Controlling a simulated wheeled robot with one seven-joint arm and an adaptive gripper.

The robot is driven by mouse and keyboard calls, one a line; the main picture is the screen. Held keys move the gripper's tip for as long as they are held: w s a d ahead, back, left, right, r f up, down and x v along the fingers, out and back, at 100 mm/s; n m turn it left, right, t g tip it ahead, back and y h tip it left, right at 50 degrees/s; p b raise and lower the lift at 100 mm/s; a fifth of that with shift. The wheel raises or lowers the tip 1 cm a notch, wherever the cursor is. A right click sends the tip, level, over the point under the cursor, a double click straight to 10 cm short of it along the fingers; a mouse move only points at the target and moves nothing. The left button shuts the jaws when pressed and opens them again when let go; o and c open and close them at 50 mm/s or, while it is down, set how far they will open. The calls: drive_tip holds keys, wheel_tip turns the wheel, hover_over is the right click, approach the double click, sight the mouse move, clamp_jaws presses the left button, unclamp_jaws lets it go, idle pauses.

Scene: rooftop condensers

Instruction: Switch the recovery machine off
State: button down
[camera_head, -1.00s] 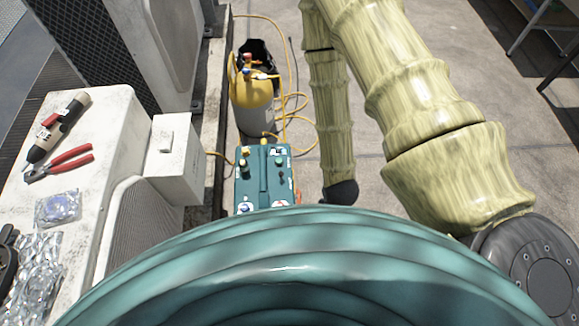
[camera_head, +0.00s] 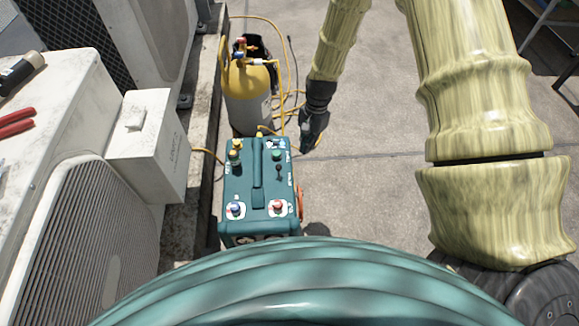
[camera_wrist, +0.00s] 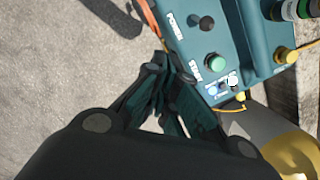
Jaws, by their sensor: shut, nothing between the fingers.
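The recovery machine (camera_head: 257,178) is a teal box with a central handle, standing on the ground in front of me. On its top right are a green START button (camera_head: 277,155) and a dark POWER lever (camera_head: 278,172). The wrist view shows the POWER lever (camera_wrist: 206,21) and the green button (camera_wrist: 215,62) close up, with their labels. My gripper (camera_head: 312,140) is shut and empty, just right of the machine's far right corner. In the wrist view its fingers (camera_wrist: 170,88) are left of and below the green button, apart from the lever.
A yellow-topped grey cylinder (camera_head: 247,95) with yellow hoses stands behind the machine. A white condenser unit (camera_head: 70,140) with a grey switch box (camera_head: 148,140) fills the left. Red pliers (camera_head: 15,122) lie on the unit.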

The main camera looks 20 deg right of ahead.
sight(279, 172)
drive_tip(key=w+b, duration=0.1)
drive_tip(key=w+r+m, duration=0.1)
drive_tip(key=w, duration=0.1)
drive_tip(key=w+r+m+b, duration=0.1)
drive_tip(key=w, duration=0.1)
drive_tip(key=shift+d+y+b, duration=0.35)
drive_tip(key=shift+d+y, duration=0.05)
drive_tip(key=shift+f, duration=0.15)
drive_tip(key=a+f+b, duration=0.1)
drive_tip(key=f, duration=0.2)
drive_tip(key=s+a+f+b, duration=0.1)
drive_tip(key=a+f+b, duration=0.1)
drive_tip(key=f, duration=0.1)
drive_tip(key=s+a+f+b, duration=0.1)
drive_tip(key=a+f, duration=0.1)
drive_tip(key=f, duration=0.1)
drive_tip(key=shift+s+a+f+b, duration=0.1)
drive_tip(key=shift+a+f+b, duration=0.15)
drive_tip(key=shift+b, duration=0.1)
drive_tip(key=shift+s+a, duration=0.15)
drive_tip(key=shift+a, duration=0.2)
drive_tip(key=shift+a, duration=0.1)
